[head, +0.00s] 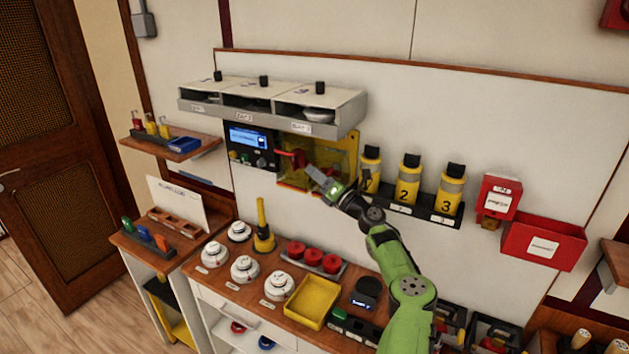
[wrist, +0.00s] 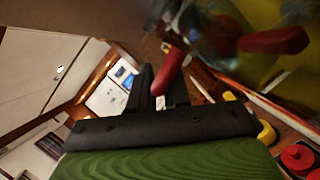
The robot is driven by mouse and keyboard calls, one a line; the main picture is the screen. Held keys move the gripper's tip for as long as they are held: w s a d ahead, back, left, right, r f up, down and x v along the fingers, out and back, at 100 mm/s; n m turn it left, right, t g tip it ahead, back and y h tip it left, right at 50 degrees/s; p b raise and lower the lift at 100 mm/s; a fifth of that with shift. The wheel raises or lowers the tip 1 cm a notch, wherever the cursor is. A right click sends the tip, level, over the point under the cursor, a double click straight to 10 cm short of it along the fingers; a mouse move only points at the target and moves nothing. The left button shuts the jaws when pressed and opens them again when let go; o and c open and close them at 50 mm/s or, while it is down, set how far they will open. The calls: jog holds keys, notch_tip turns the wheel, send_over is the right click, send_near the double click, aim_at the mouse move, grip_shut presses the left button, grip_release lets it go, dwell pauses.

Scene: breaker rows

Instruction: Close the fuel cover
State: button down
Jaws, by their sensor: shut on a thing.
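The cover appears to be the clear, yellow-tinged panel (head: 330,157) over a yellow-framed box on the wall, right of a dark unit with a blue screen. How far it stands open I cannot tell. A red handle (head: 291,159) shows at the box's left side. My gripper (head: 318,175) is in front of the box's lower part. In the wrist view, its black fingers are shut on a red tab (wrist: 169,72). A second red bar (wrist: 273,41) and a blurred clear surface (wrist: 215,28) are close beyond it. Whether the tab belongs to the cover is unclear.
A shelf of bins (head: 265,105) overhangs the box. Yellow numbered canisters (head: 408,182) stand close on the right. Below is a counter with white round detectors (head: 245,268), red buttons (head: 313,257) and a yellow tray (head: 311,301). Bare wall lies between box and counter.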

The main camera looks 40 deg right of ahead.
jog(key=shift+w+d+r+m, duration=0.15)
jog(key=shift+w+r+m, duration=0.1)
jog(key=shift+r+m, duration=0.05)
dwell(0.4)
jog(key=c, duration=1.2)
grip_release()
jog(key=shift+w, duration=0.1)
jog(key=shift+o, duration=0.2)
jog(key=shift+f, duration=0.1)
jog(key=b+v, duration=0.2)
jog(key=v, duration=1.3)
jog(key=shift+s+b, duration=0.35)
jog(key=shift+s, duration=0.05)
